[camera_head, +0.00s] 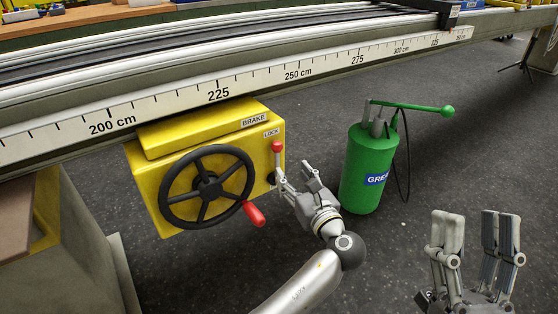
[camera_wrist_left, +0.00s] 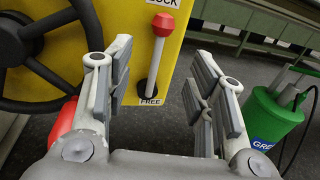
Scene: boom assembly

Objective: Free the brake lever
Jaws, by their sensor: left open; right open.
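The brake lever (camera_head: 277,147) has a red knob on a light rod and stands at the right of the yellow brake box (camera_head: 155,175). In the left wrist view the lever (camera_wrist_left: 162,25) points up, its knob just below the LOCK label, and the FREE label (camera_wrist_left: 150,102) is near the rod's lower end. My left gripper (camera_head: 294,172) is open near the lever, and in the wrist view the lever appears between its fingers (camera_wrist_left: 160,65). Contact cannot be told. My right gripper (camera_head: 473,225) is open and empty at the lower right.
A black handwheel (camera_head: 206,186) with a red handle (camera_head: 254,214) is on the box front, left of the lever. A green grease pump (camera_head: 368,165) stands on the floor to the right. A long rail with a centimetre scale (camera_head: 240,90) runs above. Dark floor is clear between pump and right gripper.

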